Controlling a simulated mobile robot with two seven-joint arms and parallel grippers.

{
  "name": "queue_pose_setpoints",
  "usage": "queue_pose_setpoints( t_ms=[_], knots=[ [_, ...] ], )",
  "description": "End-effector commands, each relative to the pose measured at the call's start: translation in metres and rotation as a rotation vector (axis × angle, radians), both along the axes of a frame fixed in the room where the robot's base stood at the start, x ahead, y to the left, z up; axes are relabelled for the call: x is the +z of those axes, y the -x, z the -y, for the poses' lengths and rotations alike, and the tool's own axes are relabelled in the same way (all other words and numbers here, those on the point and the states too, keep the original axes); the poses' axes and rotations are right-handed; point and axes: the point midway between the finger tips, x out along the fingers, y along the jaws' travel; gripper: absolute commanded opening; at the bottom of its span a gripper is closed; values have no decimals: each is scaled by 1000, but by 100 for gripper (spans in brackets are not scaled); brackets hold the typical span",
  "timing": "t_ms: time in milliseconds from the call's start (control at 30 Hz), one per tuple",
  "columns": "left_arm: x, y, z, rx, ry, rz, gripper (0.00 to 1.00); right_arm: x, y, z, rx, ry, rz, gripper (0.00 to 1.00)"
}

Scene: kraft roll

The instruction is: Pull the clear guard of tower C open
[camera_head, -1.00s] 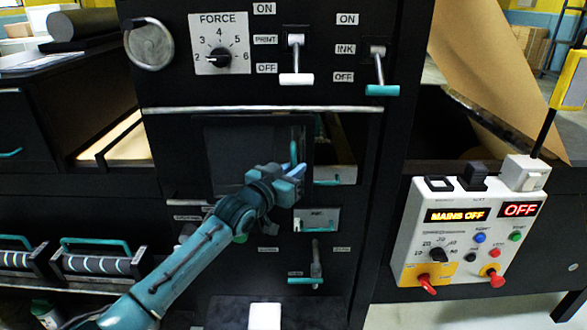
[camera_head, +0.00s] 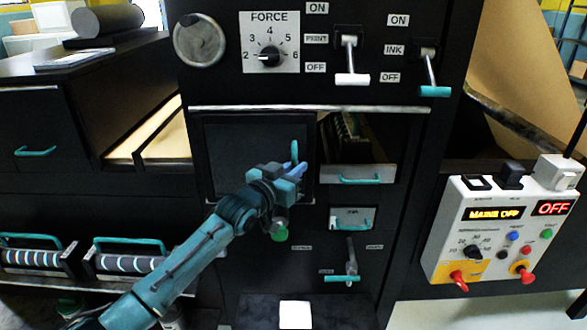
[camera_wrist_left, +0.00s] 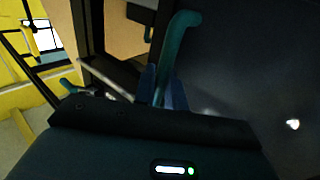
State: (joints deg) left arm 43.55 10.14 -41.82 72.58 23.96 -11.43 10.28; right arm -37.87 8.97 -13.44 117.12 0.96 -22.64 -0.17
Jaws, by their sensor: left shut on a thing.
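The guard (camera_head: 240,150) is a dark, smoky see-through panel in a frame on the black tower's front. Its upright teal handle (camera_head: 295,152) is near its right edge. My left gripper (camera_head: 298,170) is shut on the handle's lower part. In the left wrist view the curved teal handle (camera_wrist_left: 176,50) rises from between the blue fingers (camera_wrist_left: 163,90). The guard stands to the left of an opening (camera_head: 345,135) with dark ribbed parts inside. No letter C is readable on the tower. My right gripper is not in view.
Right of the guard are a drawer with a teal pull (camera_head: 360,180) and a smaller teal-handled one (camera_head: 353,219). Above are the FORCE dial (camera_head: 269,57) and PRINT and INK levers. A white control box (camera_head: 500,235) reading OFF stands at the right.

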Motion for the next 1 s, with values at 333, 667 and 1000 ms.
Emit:
queue_pose_setpoints(
  t_ms=[333, 667, 1000],
  knots=[
    [-1, 0, 0, -1, -1, -1, 23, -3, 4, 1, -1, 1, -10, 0],
    [0, 1, 0, -1, 0, 0, 30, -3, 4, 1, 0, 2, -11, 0],
    [-2, 32, -21, -1, 1, -1, 30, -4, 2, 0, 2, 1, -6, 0]
  ],
)
